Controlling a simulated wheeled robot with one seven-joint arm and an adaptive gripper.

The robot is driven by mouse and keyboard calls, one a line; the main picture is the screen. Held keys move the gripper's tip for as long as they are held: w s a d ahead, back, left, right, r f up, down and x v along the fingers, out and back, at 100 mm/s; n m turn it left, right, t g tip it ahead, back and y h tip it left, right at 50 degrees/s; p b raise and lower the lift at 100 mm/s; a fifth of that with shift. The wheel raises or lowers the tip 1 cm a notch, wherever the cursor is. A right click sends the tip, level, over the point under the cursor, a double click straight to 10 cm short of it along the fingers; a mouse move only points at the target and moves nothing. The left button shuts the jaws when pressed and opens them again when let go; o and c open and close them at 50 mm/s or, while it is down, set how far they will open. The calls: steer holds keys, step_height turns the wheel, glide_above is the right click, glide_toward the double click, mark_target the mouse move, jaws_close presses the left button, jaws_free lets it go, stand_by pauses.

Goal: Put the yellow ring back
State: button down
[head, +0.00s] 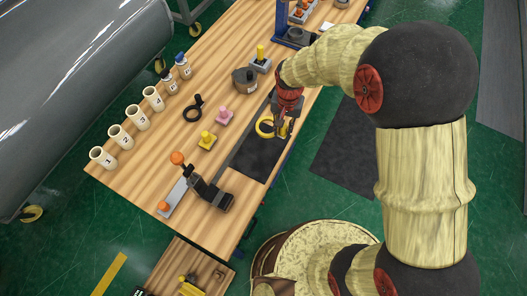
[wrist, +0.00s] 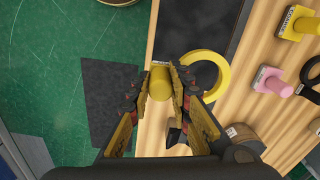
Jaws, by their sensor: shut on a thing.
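The yellow ring (head: 264,127) is at the dark mat's far right part in the head view. In the wrist view the ring (wrist: 222,72) lies just right of the fingers, with a yellow cylindrical handle (wrist: 160,80) between them. My gripper (wrist: 160,88) is shut on this handle; in the head view the gripper (head: 285,126) partly hides it. I cannot tell whether the ring touches the surface. A grey block with a yellow post (head: 260,62) stands farther back.
The dark mat (head: 258,160) covers the bench's right edge. A pink plug (head: 224,116) and a yellow plug (head: 207,140) stand left of it. Numbered cups (head: 121,136) line the left edge. A black clamp (head: 212,191) is in front.

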steer(key=s+a+f, duration=0.1)
steer(key=a+f, duration=0.1)
steer(key=s+a+f, duration=0.1)
steer(key=s+f, duration=0.1)
steer(key=s+a+f, duration=0.2)
steer(key=f, duration=0.1)
steer(key=shift+s+a, duration=0.25)
steer(key=shift+a, duration=0.05)
steer(key=shift+a+f+b, duration=0.1)
steer(key=shift+f+b, duration=0.25)
steer(key=shift+f, duration=1.35)
steer(key=shift+f, duration=0.1)
steer(key=c, duration=1.6)
jaws_free()
steer(key=shift+c, duration=0.2)
